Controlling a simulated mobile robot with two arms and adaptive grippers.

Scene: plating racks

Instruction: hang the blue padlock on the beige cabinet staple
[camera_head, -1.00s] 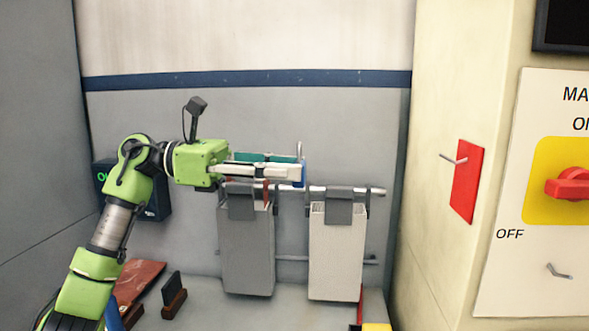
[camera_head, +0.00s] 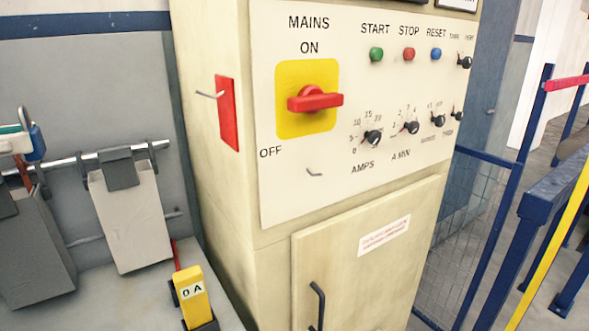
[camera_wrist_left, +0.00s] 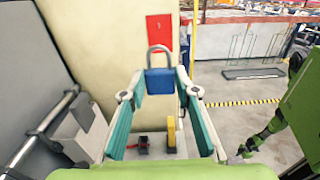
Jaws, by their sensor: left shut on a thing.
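The blue padlock (camera_head: 37,143) hangs upright at the left edge of the head view, its grey shackle up. My left gripper (camera_head: 28,141) is shut on its body. In the left wrist view the padlock (camera_wrist_left: 160,82) sits between the two fingertips (camera_wrist_left: 159,92), with its shackle standing clear above. The beige cabinet (camera_head: 220,190) stands right of the padlock, well apart from it. A small metal staple (camera_head: 315,173) sticks out of its front panel below the mains switch. Another metal prong (camera_head: 210,94) sticks out from a red plate (camera_head: 229,113) on its side. A green arm shows at the right of the wrist view; its jaws (camera_wrist_left: 240,158) are unclear.
A metal rail (camera_head: 90,160) with a white box (camera_head: 131,222) and a darker grey box (camera_head: 32,255) lies below and beside the padlock. A yellow block marked 0 A (camera_head: 194,298) stands before the cabinet. The red mains switch (camera_head: 315,100) protrudes above the front staple.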

